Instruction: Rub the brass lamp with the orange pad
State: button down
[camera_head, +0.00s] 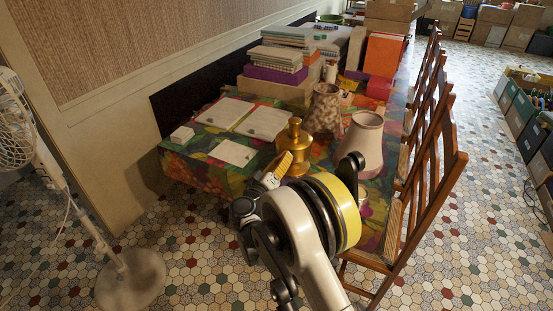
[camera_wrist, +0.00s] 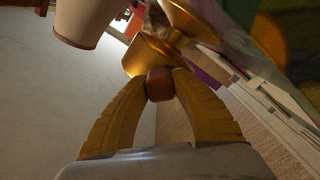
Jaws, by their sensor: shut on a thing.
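The brass lamp (camera_head: 293,140) stands upright near the front edge of the cloth-covered table (camera_head: 203,167). In the wrist view its shiny gold body (camera_wrist: 148,55) fills the top middle, just beyond the fingertips. My gripper (camera_wrist: 160,84) has yellow fingers shut on the orange pad (camera_wrist: 159,86), a small reddish-orange block between the tips. The pad is close against the lamp in the wrist view; I cannot tell whether they touch. In the head view my gripper (camera_head: 278,165) is at the lamp's front left, partly behind my arm, and the pad is hidden.
A cream lampshade (camera_head: 361,142) and a patterned vase (camera_head: 325,108) stand close right of and behind the lamp. Open books (camera_head: 264,122) and a white card (camera_head: 233,153) lie left. Book stacks (camera_head: 275,65) stand behind. Wooden chairs (camera_head: 432,190) line the right side; a fan (camera_head: 128,275) stands left.

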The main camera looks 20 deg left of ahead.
aim_at(297, 157)
jog(key=shift+s+d, duration=0.1)
jog(key=shift+d, duration=1.75)
jog(key=shift+a+f, duration=0.1)
jog(key=shift+a, duration=1.55)
jog(key=shift+w+a, duration=0.2)
jog(key=shift+a, duration=0.65)
jog(key=shift+w+a, duration=0.15)
jog(key=shift+a, duration=0.65)
jog(key=shift+s+d, duration=0.2)
jog(key=shift+d, duration=1.45)
jog(key=shift+s+d, duration=0.15)
jog(key=shift+d, duration=1.5)
jog(key=shift+s, duration=0.1)
jog(key=shift+s+a, duration=0.15)
jog(key=shift+s, duration=1.3)
jog(key=shift+s+a, duration=0.15)
jog(key=shift+s, duration=1.3)
